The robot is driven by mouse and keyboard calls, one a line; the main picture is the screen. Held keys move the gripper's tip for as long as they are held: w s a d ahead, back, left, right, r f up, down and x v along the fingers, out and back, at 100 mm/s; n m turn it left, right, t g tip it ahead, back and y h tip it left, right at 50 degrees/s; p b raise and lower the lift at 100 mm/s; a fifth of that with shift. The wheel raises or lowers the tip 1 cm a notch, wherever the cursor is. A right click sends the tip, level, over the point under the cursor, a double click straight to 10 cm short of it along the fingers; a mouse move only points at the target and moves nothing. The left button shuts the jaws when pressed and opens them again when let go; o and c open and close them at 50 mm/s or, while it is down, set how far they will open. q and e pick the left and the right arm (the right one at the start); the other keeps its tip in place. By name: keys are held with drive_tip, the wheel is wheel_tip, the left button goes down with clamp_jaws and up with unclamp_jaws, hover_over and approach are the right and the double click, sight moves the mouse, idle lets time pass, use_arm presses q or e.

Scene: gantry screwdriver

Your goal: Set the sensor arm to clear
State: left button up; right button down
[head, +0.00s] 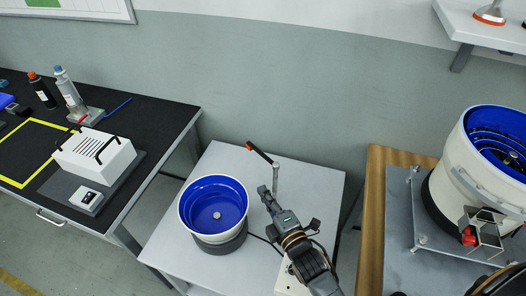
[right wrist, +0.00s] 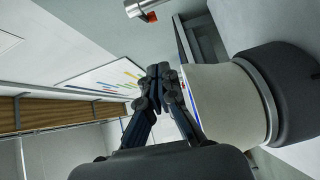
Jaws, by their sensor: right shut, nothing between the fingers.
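The sensor arm (head: 263,155) is a short black bar with an orange-red end, on top of a thin grey post (head: 276,178) behind and right of the blue bowl (head: 208,190). In the head view it points up and left, toward the wall, and its end appears beyond the bowl's rim. My right gripper (head: 268,193) is shut and empty, just below the bar and beside the post, near the bowl's right rim. In the right wrist view the shut fingertips (right wrist: 160,75) are beside the bowl's pale outer wall (right wrist: 228,100). My left gripper is not in view.
The bowl stands on a light grey table (head: 170,235). A black bench (head: 155,112) with a white box (head: 95,155) is at left. A larger white-and-blue bowl feeder (head: 455,160) stands at right. The wall is close behind the table.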

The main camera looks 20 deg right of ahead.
sight(262, 154)
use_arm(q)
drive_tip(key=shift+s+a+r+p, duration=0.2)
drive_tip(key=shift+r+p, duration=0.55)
use_arm(e)
drive_tip(key=w+d, duration=0.1)
drive_tip(key=w, duration=1)
drive_tip(key=shift+w+r+n, duration=0.25)
drive_tip(key=shift+r+n, duration=0.05)
drive_tip(key=shift+r, duration=0.1)
drive_tip(key=shift+d, duration=0.15)
